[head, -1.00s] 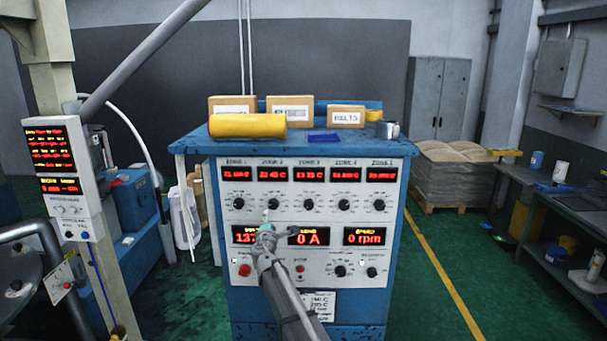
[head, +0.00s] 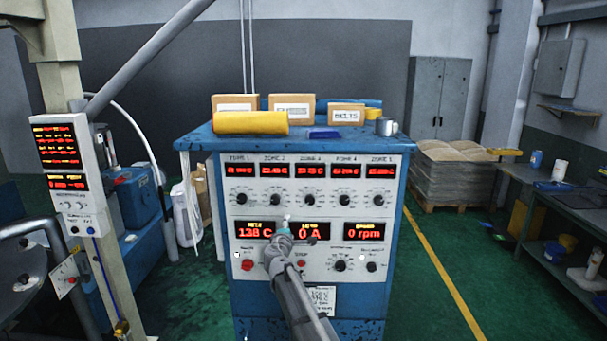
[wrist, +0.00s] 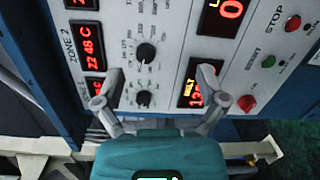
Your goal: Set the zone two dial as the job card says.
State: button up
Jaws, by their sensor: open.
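The zone two dial (head: 275,200) is a black knob on the white panel, under the red zone two readout (head: 275,170). In the wrist view the dial (wrist: 146,53) shows between and beyond my fingers, under the ZONE 2 readout (wrist: 92,45), which reads about 22.48 C. My gripper (head: 286,224) is open and empty in front of the panel, below and right of the dial in the head view. Its spread fingers also show in the wrist view (wrist: 161,78), apart from the knob. A white card (head: 322,297) low on the cabinet may be the job card; its print is unreadable.
Neighbouring zone dials stand close on both sides, including the zone one dial (wrist: 144,98). Below are the melt display (head: 254,231) and a red button (head: 247,264). Boxes, a yellow roll (head: 250,123) and a grey mug (head: 385,126) stand on top of the cabinet.

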jog(key=s+d+f+m+g+h+b, duration=0.15)
jog(key=s+d+f+m+g, duration=0.25)
jog(key=s+d+f+m, duration=0.45)
jog(key=s+d+f+m+g+h+b, duration=0.1)
jog(key=s+d+f+m+g+h, duration=0.4)
jog(key=d, duration=0.6)
jog(key=s+d+f+m+g+y+b, duration=0.1)
jog(key=s+f+g+y, duration=0.3)
jog(key=s, duration=0.9)
jog(key=s+d+f+m+g+y, duration=0.1)
jog(key=s+f+m+g+y, duration=0.2)
jog(key=s, duration=0.9)
notch_tip(320, 180, down, 2)
jog(key=shift+s+d+g+y+b, duration=0.15)
jog(key=shift+s+g+y+b, duration=0.25)
jog(key=shift+g+y, duration=0.55)
jog(key=shift+w+m+t, duration=0.1)
jog(key=shift+m+t, duration=0.15)
jog(key=shift+c, duration=0.3)
jog(key=c, duration=0.4)
